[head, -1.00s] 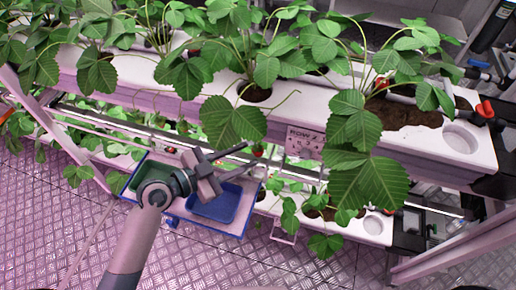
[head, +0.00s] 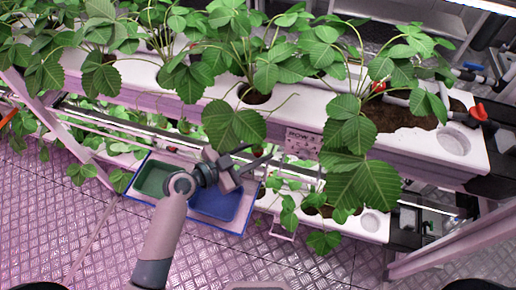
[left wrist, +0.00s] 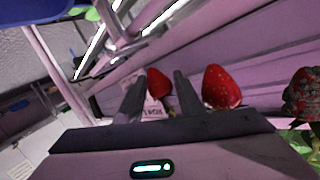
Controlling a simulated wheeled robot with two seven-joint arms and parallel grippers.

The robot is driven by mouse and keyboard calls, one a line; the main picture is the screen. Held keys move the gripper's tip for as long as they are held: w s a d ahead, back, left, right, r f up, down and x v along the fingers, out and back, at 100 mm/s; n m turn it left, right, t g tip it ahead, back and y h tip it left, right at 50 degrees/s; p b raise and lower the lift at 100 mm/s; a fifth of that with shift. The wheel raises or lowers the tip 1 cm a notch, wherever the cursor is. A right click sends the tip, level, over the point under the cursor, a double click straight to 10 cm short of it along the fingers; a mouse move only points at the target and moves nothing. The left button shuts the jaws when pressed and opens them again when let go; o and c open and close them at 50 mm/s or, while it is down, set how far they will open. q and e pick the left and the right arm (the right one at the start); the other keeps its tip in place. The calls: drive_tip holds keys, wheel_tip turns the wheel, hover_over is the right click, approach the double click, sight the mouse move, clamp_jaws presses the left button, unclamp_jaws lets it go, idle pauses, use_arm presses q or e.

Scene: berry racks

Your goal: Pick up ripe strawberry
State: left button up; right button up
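My left gripper (head: 254,160) is at the front of the upper rack trough, below its leaves, with its fingers apart. In the left wrist view the open fingers (left wrist: 162,98) point at a red strawberry (left wrist: 157,82), which shows between them. I cannot tell how deep it sits between the fingertips. A larger red strawberry (left wrist: 220,87) is just right of the right finger. A darker, dull red strawberry (left wrist: 302,93) hangs at the right edge. Another red strawberry (head: 378,86) shows among leaves on the upper trough. My right gripper is not in view.
A blue-rimmed tray (head: 160,152) with a green bin (head: 150,178) and a blue bin (head: 222,206) lies under my left wrist. The white upper trough (head: 190,108) with its row sign (head: 303,143) and large leaves (head: 235,123) is close by. The floor (head: 60,235) in front is clear.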

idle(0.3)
use_arm(q)
drive_tip(key=c, duration=0.4)
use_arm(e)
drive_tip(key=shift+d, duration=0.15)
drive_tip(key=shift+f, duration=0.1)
